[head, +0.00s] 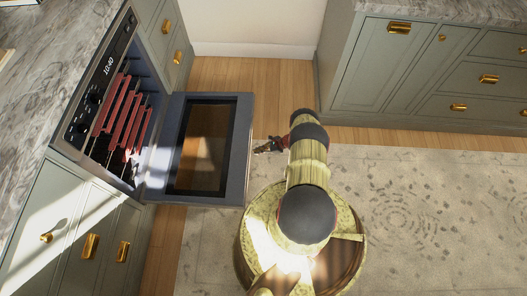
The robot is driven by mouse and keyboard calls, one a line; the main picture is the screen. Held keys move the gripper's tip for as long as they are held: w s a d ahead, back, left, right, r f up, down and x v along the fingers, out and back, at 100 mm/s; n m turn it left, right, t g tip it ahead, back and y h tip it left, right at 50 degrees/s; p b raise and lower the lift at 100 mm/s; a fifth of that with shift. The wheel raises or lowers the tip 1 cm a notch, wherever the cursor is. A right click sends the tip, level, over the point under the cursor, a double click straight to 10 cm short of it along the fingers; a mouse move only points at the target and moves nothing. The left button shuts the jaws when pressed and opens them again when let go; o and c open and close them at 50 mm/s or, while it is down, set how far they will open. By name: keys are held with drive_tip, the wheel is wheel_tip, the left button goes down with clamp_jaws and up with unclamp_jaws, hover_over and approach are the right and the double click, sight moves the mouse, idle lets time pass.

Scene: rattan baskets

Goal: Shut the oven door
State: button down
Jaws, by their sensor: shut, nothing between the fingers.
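The oven (98,105) is built into the counter on the left. Its cavity is open and shows several red bars inside. The oven door (239,150) is hinged down and juts out to the right, lying open with its dark glass panel (203,148) facing up. My gripper (258,150) is just right of the door's outer edge, pointing left toward it. Its fingers look small and dark, shut with nothing between them. I cannot tell whether the fingertips touch the door's edge. My arm covers part of the floor to the right.
Grey-green cabinets (375,75) with brass handles stand at the back right. More cabinets (60,225) flank the oven on the left under a marble counter (40,60). A patterned rug (420,210) covers clear floor at right.

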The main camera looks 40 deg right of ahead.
drive_tip(key=shift+w+a+r, duration=0.15)
drive_tip(key=shift+w+r, duration=0.05)
drive_tip(key=shift+r, duration=0.3)
drive_tip(key=shift+w+a+r, duration=0.15)
drive_tip(key=shift+r, duration=0.35)
drive_tip(key=shift+w+a+r, duration=0.15)
drive_tip(key=shift+w+r, duration=0.05)
drive_tip(key=shift+r, duration=0.3)
